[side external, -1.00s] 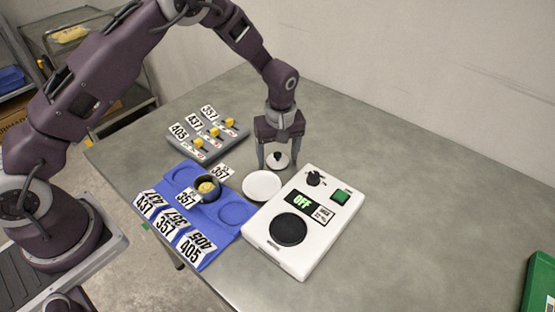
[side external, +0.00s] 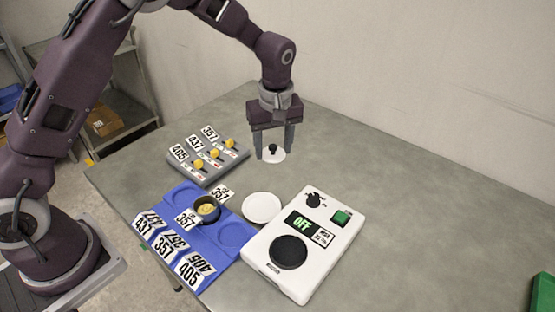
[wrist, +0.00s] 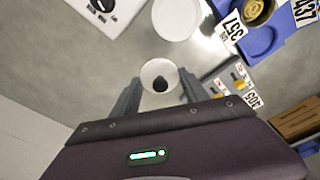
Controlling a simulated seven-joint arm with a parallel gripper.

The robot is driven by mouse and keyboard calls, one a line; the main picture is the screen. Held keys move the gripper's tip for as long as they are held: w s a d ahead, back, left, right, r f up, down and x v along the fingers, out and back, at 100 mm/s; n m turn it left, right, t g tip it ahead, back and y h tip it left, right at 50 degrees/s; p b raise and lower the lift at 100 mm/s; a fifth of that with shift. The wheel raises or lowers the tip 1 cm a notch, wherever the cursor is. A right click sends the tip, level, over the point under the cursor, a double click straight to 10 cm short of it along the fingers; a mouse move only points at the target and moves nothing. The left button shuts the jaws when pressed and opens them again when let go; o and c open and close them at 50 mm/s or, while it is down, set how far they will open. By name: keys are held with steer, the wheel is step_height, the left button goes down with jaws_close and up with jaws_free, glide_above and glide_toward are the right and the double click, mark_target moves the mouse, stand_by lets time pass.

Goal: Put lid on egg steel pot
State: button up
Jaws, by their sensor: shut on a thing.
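My gripper (side external: 272,154) is shut on a small white lid (side external: 272,156) with a black knob, and holds it above the table behind the white plate. In the wrist view the lid (wrist: 149,74) shows between the two fingers (wrist: 159,92). The dark steel pot (side external: 207,214) with yellow egg inside stands open on the blue tray (side external: 221,262), left of and nearer than my gripper. A 357 tag is at its front. The pot (wrist: 269,18) also shows at the top right of the wrist view.

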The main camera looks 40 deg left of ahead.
steer(key=s+a+r+n, duration=0.1)
steer(key=s+a+n, duration=0.1)
steer(key=s, duration=0.7)
steer(key=s+a+r+n, duration=0.1)
steer(key=s+a+n, duration=0.15)
steer(key=s, duration=0.65)
steer(key=shift+m+g, duration=0.25)
steer(key=shift+g, duration=0.05)
steer(key=shift+a+f, duration=0.15)
steer(key=shift+f, duration=1.5)
steer(key=shift+a+f, duration=0.1)
steer(key=shift+f, duration=1.5)
steer(key=shift+f, duration=0.15)
steer(key=o, duration=1.4)
steer(key=o, duration=0.5)
steer(key=shift+r, duration=3.5)
